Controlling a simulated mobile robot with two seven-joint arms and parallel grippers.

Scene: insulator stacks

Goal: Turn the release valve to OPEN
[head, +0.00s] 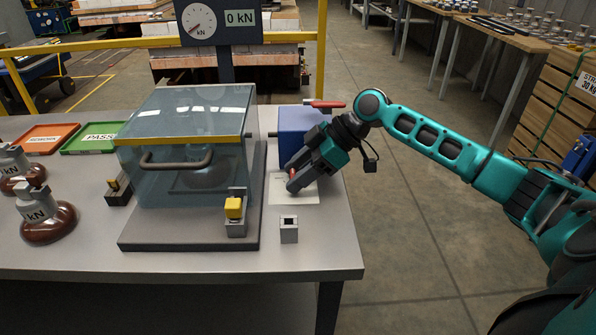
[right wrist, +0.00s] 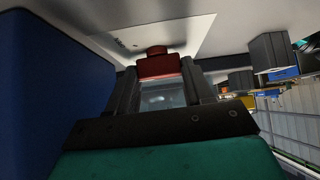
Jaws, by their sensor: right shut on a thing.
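My right gripper (head: 294,180) reaches in from the right, over the table's right side, in front of a blue box-shaped unit (head: 297,128). It is shut on a small red part (right wrist: 157,66), which shows between the two fingers in the right wrist view. I take this red part for the valve handle; a sliver of red also shows by the fingers in the head view. How it joins the blue unit is hidden, and I cannot read its position. A red lever (head: 325,103) sits on top of the blue unit. My left gripper is not in view.
A clear test box (head: 185,140) with a dark handle stands left of the blue unit. A white sheet (head: 305,192) lies under the gripper. A small grey block (head: 289,230) stands in front. The gauge display (head: 239,18) reads 0 kN.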

